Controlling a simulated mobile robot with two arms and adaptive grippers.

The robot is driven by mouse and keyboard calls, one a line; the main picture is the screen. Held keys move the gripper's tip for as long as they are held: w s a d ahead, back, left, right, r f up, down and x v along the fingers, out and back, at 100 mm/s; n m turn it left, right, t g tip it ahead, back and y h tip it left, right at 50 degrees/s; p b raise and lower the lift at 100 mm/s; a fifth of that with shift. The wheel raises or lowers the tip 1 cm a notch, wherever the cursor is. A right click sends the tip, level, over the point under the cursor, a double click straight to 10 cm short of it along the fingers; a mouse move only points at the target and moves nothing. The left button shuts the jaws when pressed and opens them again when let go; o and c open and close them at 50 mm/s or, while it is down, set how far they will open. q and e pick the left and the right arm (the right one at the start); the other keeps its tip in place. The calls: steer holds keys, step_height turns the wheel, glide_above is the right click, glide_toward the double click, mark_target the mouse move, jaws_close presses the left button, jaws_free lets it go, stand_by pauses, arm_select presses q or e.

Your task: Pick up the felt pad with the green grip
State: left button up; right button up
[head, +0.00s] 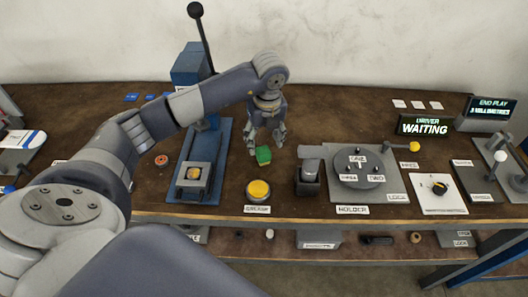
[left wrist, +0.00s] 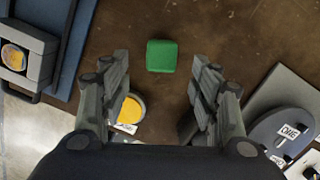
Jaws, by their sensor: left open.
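A small green block-like grip (head: 263,155) stands on the brown workbench, just below my left gripper (head: 265,139) in the head view. The left wrist view shows the green grip (left wrist: 162,56) from above, ahead of the fingertips and centred between them. My left gripper (left wrist: 162,80) is open and empty, pointing down. I cannot see a felt pad under the green grip. My right gripper is not in view.
A blue press-like fixture (head: 203,148) stands left of the grip. A yellow-topped round tin (head: 258,190) sits in front of it, labelled grease.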

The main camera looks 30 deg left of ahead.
mark_target(263, 150)
arm_select(q)
steer(key=shift+w+f, duration=0.1)
steer(key=shift+f, duration=0.35)
steer(key=shift+w+f, duration=0.1)
steer(key=shift+f, duration=0.2)
steer(key=f, duration=0.1)
steer(key=f+p, duration=0.1)
steer(key=f, duration=0.1)
steer(key=f+p, duration=0.1)
steer(key=shift+w+a+f, duration=0.15)
steer(key=shift+a+f, duration=0.05)
steer(key=shift+a, duration=0.2)
steer(key=shift+f, duration=0.25)
steer(key=shift+w+a+f, duration=0.1)
steer(key=shift+c, duration=1)
steer(key=c, duration=1)
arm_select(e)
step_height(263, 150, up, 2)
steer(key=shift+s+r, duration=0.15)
